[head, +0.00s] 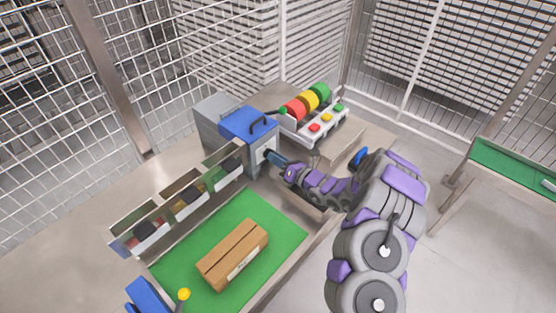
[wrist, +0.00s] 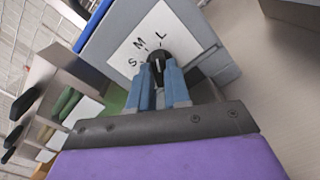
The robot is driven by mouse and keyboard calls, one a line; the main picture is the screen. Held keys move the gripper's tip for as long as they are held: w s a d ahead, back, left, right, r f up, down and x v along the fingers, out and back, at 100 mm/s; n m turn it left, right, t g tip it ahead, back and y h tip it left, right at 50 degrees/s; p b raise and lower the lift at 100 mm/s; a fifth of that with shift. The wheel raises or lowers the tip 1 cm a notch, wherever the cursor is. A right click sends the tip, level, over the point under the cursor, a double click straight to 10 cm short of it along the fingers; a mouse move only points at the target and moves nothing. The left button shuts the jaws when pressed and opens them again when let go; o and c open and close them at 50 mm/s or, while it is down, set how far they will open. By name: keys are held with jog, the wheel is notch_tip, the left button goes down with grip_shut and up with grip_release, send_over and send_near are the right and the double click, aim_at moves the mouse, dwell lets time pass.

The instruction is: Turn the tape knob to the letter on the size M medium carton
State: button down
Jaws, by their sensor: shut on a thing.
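The tape knob (wrist: 157,62) is black and sits on a white dial plate (wrist: 180,45) marked S, M and L. The plate is on the side of the grey and blue machine (head: 248,127). My gripper (wrist: 160,82) is shut on the knob, with one blue finger on each side; in the head view it reaches the machine's side (head: 270,157). I cannot tell for sure which letter the knob points to. A brown carton (head: 228,250) with a white label lies on the green mat (head: 180,275); its print is too small to read.
Red, yellow and green rolls (head: 309,97) stand behind a white panel with coloured buttons (head: 315,127). A row of open bins (head: 175,200) runs left of the mat. A yellow-topped lever (head: 183,294) stands at the front. Wire fencing (head: 230,60) encloses the back.

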jog(key=n+b, duration=0.1)
jog(key=n, duration=0.1)
jog(key=n+b, duration=0.1)
jog(key=n, duration=0.1)
jog(key=n+b, duration=0.1)
jog(key=n, duration=0.1)
jog(key=shift+s+a+f+n, duration=0.15)
jog(key=shift+f+n, duration=0.15)
dwell(0.4)
jog(key=c, duration=1.5)
grip_release()
jog(key=shift+c, duration=0.2)
jog(key=o, duration=0.3)
jog(key=shift+w+a+f, duration=0.15)
jog(key=shift+w, duration=0.15)
jog(key=shift+o, duration=0.8)
jog(key=shift+s+a+r, duration=0.1)
jog(key=shift+r, duration=0.1)
jog(key=shift+s+d+r, duration=0.1)
jog(key=shift+d, duration=0.35)
jog(key=p+v, duration=0.3)
jog(key=v, duration=1.3)
jog(key=shift+s+d, duration=0.2)
jog(key=shift+s, duration=0.1)
